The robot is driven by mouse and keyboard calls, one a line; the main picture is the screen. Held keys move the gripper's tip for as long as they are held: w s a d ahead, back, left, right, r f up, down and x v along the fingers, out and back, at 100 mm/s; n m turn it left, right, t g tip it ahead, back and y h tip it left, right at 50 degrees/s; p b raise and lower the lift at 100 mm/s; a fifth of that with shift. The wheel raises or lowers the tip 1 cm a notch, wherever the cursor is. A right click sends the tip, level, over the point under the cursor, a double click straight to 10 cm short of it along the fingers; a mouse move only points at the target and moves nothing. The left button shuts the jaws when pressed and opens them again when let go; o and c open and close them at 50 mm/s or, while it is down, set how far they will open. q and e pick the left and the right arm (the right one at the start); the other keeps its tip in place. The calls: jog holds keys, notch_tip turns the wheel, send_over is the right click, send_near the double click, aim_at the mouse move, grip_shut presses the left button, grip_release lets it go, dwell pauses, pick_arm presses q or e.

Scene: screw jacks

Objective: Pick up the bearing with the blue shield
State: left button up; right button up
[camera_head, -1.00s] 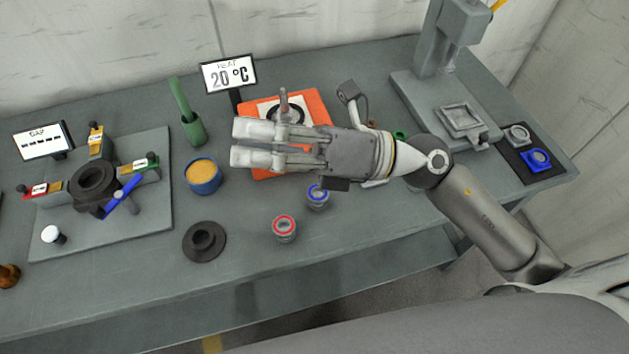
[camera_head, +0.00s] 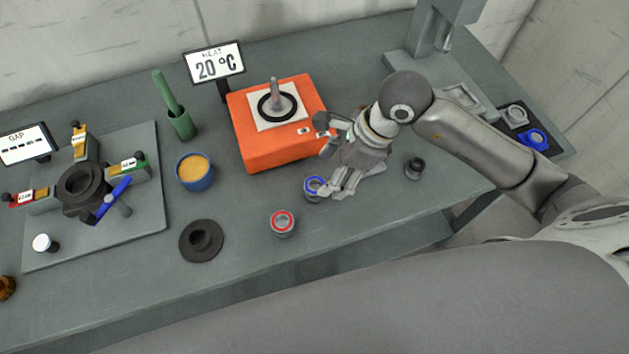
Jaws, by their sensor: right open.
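The bearing with the blue shield (camera_head: 313,187) stands on the grey table, in front of the orange heater. My right gripper (camera_head: 337,193) is open, pointing down just to the right of this bearing, and its fingers cover part of the bearing's right side. I cannot tell whether the fingers touch it. A similar bearing with a red shield (camera_head: 282,222) stands to the left and nearer the table's front edge. My left gripper is not in view.
The orange heater (camera_head: 280,150) with a 20 °C display (camera_head: 214,64) stands behind. A blue cup (camera_head: 195,172), a black flanged part (camera_head: 201,241) and a gauge fixture (camera_head: 150,215) are to the left. A small dark part (camera_head: 414,168) stands right of the gripper. The front table strip is mostly clear.

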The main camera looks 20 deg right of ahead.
aim_at(313, 187)
jog(key=x, duration=0.1)
jog(key=p+x, duration=0.1)
jog(key=x, duration=0.1)
jog(key=p+x, duration=0.1)
jog(key=x, duration=0.1)
jog(key=shift+w+a, duration=0.25)
jog(key=shift+w, duration=0.05)
jog(key=shift+w+a+f, duration=0.1)
jog(key=shift+a+f, duration=0.05)
jog(key=shift+f, duration=0.4)
jog(key=c, duration=1.1)
